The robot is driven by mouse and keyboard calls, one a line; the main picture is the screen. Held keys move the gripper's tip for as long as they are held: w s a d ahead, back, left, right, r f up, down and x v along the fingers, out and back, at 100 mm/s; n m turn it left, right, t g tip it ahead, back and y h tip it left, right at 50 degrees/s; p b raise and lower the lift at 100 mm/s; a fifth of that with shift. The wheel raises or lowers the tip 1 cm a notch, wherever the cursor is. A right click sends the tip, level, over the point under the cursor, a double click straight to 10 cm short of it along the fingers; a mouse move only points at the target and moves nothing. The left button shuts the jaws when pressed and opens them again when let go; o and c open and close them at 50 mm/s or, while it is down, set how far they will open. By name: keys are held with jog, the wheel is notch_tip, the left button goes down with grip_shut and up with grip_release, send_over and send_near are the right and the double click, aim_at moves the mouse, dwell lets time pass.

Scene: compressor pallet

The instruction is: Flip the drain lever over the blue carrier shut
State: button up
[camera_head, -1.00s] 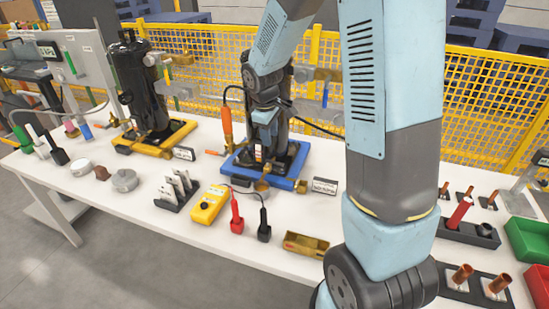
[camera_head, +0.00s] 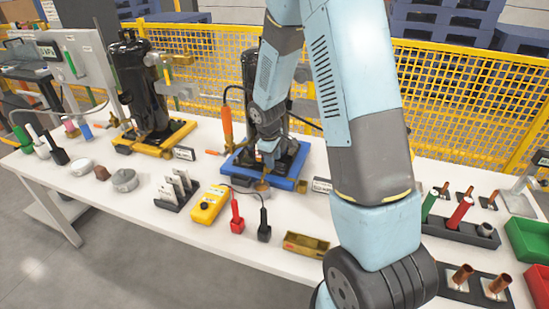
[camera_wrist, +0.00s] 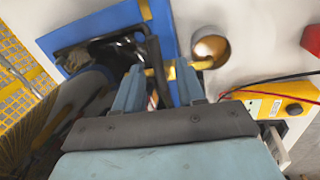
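The blue carrier (camera_head: 285,183) lies on the white table under a black compressor (camera_head: 240,75); it also shows in the wrist view (camera_wrist: 108,22). A yellow bar, seemingly the drain lever (camera_wrist: 202,65), lies across the wrist view at my fingertips, above the carrier's edge. A round brass cup (camera_wrist: 222,46) is just beyond its right end. My gripper (camera_wrist: 158,72) has its two fingers apart, with the yellow bar at the tips; I cannot tell whether they touch it. In the head view my gripper (camera_head: 268,160) is low over the carrier and hides the lever.
A yellow carrier (camera_head: 150,150) with another compressor stands to the left. A yellow meter (camera_head: 209,204) with red and black probes lies in front, beside a brass-coloured tray (camera_head: 305,244). A label stand (camera_head: 321,185) is right of the carrier. Yellow mesh fence (camera_head: 470,95) runs behind.

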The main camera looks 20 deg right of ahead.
jog(key=shift+c, duration=0.2)
grip_shut()
jog(key=shift+d+n, duration=0.1)
jog(key=shift+n, duration=0.6)
jog(key=shift+o, duration=0.2)
grip_release()
jog(key=shift+w, duration=0.1)
